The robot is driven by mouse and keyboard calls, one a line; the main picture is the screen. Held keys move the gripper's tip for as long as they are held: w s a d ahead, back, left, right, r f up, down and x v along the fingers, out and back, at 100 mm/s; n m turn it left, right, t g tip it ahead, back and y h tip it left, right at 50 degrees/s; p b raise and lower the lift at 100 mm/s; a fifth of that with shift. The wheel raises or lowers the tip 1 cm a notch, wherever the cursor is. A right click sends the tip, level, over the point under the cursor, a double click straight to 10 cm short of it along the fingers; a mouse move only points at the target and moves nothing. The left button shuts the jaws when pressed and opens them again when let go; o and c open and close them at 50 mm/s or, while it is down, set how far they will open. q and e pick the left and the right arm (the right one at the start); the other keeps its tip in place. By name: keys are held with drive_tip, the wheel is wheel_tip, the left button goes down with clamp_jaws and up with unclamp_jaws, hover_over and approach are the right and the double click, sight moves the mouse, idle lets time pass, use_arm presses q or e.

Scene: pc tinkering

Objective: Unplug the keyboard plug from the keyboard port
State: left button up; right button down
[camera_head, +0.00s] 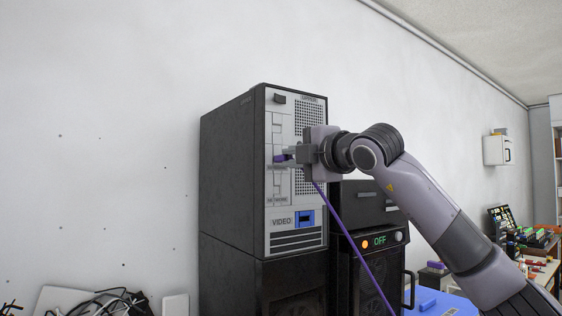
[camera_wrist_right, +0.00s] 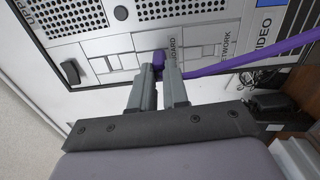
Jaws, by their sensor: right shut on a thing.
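The dark computer tower (camera_head: 228,180) stands against the wall, its light grey port panel (camera_head: 284,185) facing right. My right gripper (camera_head: 288,156) is at this panel, its fingers closed on the purple keyboard plug (camera_head: 279,158). In the right wrist view the plug (camera_wrist_right: 158,60) shows between the two fingertips (camera_wrist_right: 160,85), beside a label partly hidden by the fingers. The keyboard port is hidden, so I cannot tell whether the plug is still seated. The purple cable (camera_head: 350,245) runs down to the right; it also shows in the wrist view (camera_wrist_right: 255,56). My left gripper is not in view.
A blue video port (camera_head: 305,219) is lower on the panel. A black unit reading OFF (camera_head: 378,241) stands right of the tower. Loose black cables (camera_head: 105,303) lie at lower left.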

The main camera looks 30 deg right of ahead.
drive_tip(key=shift+s, duration=0.1)
drive_tip(key=shift+s+b, duration=0.4)
drive_tip(key=shift+b, duration=0.05)
drive_tip(key=shift+s, duration=0.2)
drive_tip(key=shift+s+b, duration=0.45)
drive_tip(key=shift+b, duration=0.15)
drive_tip(key=s+b, duration=0.1)
drive_tip(key=s, duration=0.2)
drive_tip(key=shift+d+b, duration=0.2)
drive_tip(key=shift+b, duration=0.15)
drive_tip(key=shift+s+r, duration=0.1)
drive_tip(key=s+r, duration=0.3)
drive_tip(key=s, duration=0.2)
drive_tip(key=shift+s+d, duration=0.2)
drive_tip(key=shift+s, duration=0.2)
